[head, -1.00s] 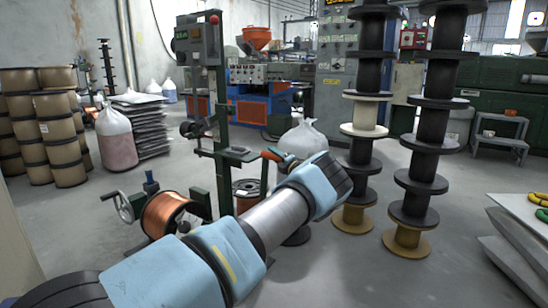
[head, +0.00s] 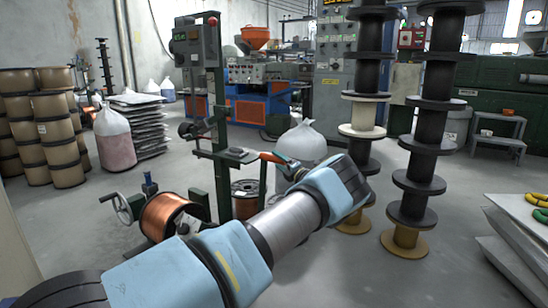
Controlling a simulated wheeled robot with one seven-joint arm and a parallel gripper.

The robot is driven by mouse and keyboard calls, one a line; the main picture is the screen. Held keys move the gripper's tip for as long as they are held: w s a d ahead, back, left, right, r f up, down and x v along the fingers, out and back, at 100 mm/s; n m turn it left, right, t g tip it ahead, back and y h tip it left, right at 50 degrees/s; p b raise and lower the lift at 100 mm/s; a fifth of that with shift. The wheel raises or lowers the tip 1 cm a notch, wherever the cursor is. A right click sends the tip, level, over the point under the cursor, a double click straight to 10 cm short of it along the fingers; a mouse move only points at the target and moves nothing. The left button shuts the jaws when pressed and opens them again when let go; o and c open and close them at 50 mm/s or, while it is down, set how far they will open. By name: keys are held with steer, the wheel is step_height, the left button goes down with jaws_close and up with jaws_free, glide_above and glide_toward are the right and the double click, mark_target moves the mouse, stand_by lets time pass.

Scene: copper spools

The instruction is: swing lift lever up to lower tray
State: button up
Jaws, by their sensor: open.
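An upright green stand (head: 220,125) with a grey control box (head: 196,44) on top stands left of centre in the head view. A short lever with an orange grip (head: 270,157) sticks out to the right beside the stand's small platform (head: 238,155); I take it for the lift lever. Another copper spool (head: 245,200) is behind the stand's foot. My light-blue arm crosses the foreground towards the lever's right side. I cannot clearly make out a tray.
Two tall stacks of dark spools (head: 362,74) (head: 431,115) rise right of my arm. Brown drums (head: 62,145) and a bag of pellets (head: 115,139) stand at left. A white bag (head: 303,142) is behind the lever. Floor is open at right centre.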

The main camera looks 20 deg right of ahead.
steer(key=p+v, duration=0.1)
steer(key=v, duration=0.5)
steer(key=shift+s, duration=0.35)
steer(key=shift+d+f, duration=0.1)
steer(key=shift+d, duration=0.1)
